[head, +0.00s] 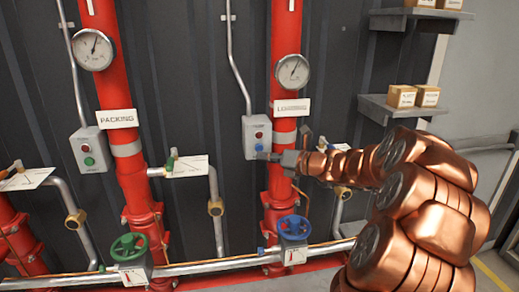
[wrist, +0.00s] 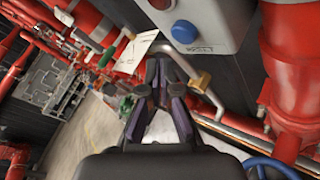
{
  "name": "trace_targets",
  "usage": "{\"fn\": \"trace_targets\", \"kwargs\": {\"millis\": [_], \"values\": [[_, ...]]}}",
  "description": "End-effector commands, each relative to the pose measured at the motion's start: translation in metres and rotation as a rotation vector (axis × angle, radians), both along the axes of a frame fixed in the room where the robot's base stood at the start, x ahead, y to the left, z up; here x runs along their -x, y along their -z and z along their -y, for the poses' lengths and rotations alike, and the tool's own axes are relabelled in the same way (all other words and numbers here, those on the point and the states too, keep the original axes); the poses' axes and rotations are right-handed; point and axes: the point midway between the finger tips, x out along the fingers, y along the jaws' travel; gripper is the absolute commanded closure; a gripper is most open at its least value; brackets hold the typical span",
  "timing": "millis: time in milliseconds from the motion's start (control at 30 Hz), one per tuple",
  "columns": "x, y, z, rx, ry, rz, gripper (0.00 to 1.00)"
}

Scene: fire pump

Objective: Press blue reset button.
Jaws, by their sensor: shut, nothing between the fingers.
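The blue reset button (head: 259,148) is on a grey control box (head: 249,128) beside the right red pipe, below a red button (head: 258,135). In the wrist view the blue button (wrist: 184,31) is a large round dome with a label under it, and part of the red button (wrist: 160,4) shows at the top edge. My gripper (head: 263,156) is shut and empty, its tips close to the lower right of the box in the head view. In the wrist view my gripper's tips (wrist: 158,66) appear below the blue button, with a visible gap in the picture. Contact is not seen.
A second box (head: 88,150) with red and green buttons is at the left pipe. A blue valve wheel (head: 294,228) and a green one (head: 129,246) sit low. The right red pipe (head: 284,65) stands close beside the box. Shelves with small boxes (head: 402,96) are at right.

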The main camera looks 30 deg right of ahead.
Motion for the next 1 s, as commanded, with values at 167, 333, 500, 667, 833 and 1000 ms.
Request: {"fn": "trace_targets", "kwargs": {"millis": [167, 333, 500, 667, 833, 1000], "values": [[0.014, -0.001, -0.006, -0.001, 0.000, 0.001, 1.00], [0.026, 0.000, -0.011, -0.001, 0.001, -0.001, 1.00], [0.032, 0.000, -0.014, -0.001, 0.001, 0.000, 1.00], [0.032, 0.000, -0.014, -0.001, 0.000, 0.000, 1.00], [0.032, 0.000, -0.014, -0.001, -0.001, 0.000, 1.00], [0.032, 0.000, -0.014, -0.001, -0.001, 0.000, 1.00]]}}
